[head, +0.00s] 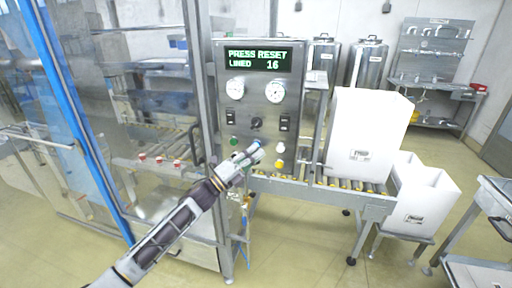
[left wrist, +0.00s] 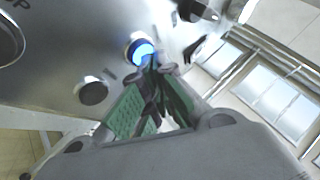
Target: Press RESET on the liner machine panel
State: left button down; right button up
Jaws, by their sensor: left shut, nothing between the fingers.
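The liner machine panel (head: 258,100) is a grey metal plate with a green-lettered display (head: 257,55) reading "PRESS RESET" and "LINED 16". My left gripper (head: 252,152) is shut and empty in front of the panel's lower middle, covering part of the button area. In the left wrist view, a lit blue button (left wrist: 140,46) sits right at the shut fingertips (left wrist: 160,68). I cannot tell whether they touch it. The button's label is not readable. A dark round button (left wrist: 92,92) lies to its lower left. My right gripper is not in view.
Two gauges, a dark knob (head: 256,123), a white button (head: 280,147) and a yellow button (head: 279,163) are on the panel. A white box (head: 362,135) stands on the roller conveyor to the right. A glass-sided enclosure is on the left.

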pick_arm(q)
jog(key=shift+w, duration=0.25)
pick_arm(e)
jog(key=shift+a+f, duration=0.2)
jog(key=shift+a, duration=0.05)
pick_arm(q)
jog(key=shift+s, duration=0.2)
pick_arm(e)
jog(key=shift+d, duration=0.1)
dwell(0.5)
pick_arm(q)
jog(key=shift+s+a, duration=0.15)
jog(key=shift+s, duration=0.4)
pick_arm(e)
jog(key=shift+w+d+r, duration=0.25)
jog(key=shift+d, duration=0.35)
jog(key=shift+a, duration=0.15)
